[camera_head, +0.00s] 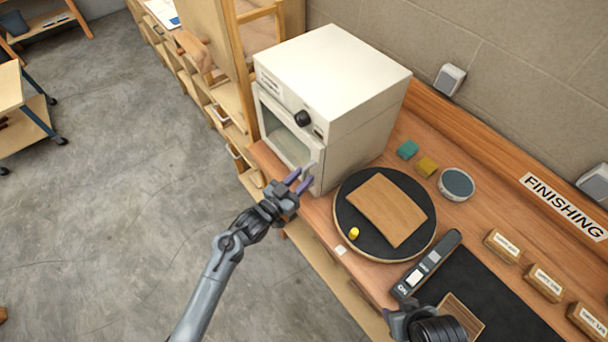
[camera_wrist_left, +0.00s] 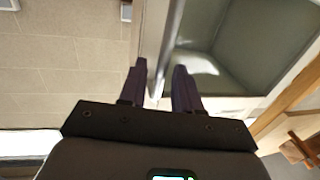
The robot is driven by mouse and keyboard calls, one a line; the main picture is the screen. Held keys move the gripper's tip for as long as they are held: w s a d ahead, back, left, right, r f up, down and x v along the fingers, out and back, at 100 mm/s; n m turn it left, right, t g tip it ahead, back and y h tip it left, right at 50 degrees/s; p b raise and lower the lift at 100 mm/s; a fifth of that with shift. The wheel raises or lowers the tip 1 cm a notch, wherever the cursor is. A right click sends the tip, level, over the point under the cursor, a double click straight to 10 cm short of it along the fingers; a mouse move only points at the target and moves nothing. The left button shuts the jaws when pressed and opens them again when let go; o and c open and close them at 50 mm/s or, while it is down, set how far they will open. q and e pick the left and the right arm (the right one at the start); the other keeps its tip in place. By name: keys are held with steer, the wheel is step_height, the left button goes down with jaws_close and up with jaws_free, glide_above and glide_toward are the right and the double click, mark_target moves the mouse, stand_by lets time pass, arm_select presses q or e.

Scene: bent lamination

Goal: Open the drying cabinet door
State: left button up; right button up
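The drying cabinet (camera_head: 345,65) is a white box on the bench, with a black knob on its front. Its door (camera_head: 262,112) has a glass window and looks closed against the front. A pale upright handle (camera_head: 308,171) is at the door's right side. My left gripper (camera_head: 298,181) is at this handle with its fingers apart. In the left wrist view the two fingers (camera_wrist_left: 159,82) stand either side of a pale upright bar, with a gap showing; firm contact is not visible. My right gripper (camera_head: 398,318) is at the bottom edge, partly cut off, its fingers unclear.
A round black turntable (camera_head: 352,226) bearing a curved wooden piece (camera_head: 380,208) stands right of the cabinet.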

arm_select(q)
steer(key=shift+w+d, duration=0.45)
steer(key=shift+w, duration=0.1)
jaws_close()
